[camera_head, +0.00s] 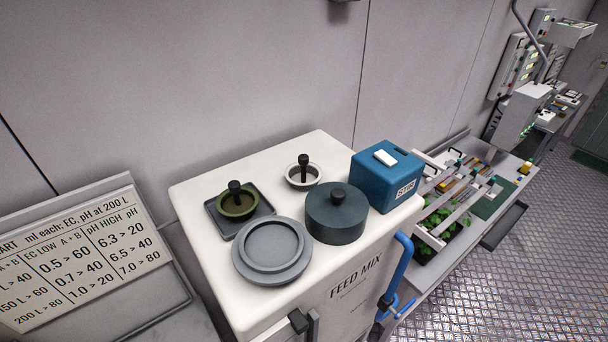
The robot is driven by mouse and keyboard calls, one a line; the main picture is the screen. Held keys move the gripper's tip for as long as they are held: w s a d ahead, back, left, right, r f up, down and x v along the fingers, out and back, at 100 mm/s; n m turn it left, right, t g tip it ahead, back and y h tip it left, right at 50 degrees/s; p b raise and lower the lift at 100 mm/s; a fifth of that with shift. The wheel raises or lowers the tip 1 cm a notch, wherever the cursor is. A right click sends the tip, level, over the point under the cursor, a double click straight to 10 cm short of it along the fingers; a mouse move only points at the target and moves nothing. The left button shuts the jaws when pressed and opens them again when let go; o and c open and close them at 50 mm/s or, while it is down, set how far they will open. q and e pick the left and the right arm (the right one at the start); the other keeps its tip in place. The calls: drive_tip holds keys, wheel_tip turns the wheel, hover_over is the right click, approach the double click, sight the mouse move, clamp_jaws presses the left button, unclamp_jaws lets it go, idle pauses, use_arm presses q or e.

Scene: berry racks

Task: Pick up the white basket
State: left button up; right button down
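I cannot make out a clear white basket in the head view. A small round white-rimmed cup (303,174) with a black knob sits at the back middle of the white feed mix cabinet (350,270). White slatted framing (433,239) stands over green plants (446,224) on the bench at the right; whether it belongs to a basket I cannot tell. Neither of my grippers is in view.
The cabinet top also bears a green bowl (238,205) on a dark tray, a grey round lid (272,250), a dark lidded pot (336,213) and a blue box (386,176). A blue pipe (397,267) runs down its right side. A chart board (80,262) stands left.

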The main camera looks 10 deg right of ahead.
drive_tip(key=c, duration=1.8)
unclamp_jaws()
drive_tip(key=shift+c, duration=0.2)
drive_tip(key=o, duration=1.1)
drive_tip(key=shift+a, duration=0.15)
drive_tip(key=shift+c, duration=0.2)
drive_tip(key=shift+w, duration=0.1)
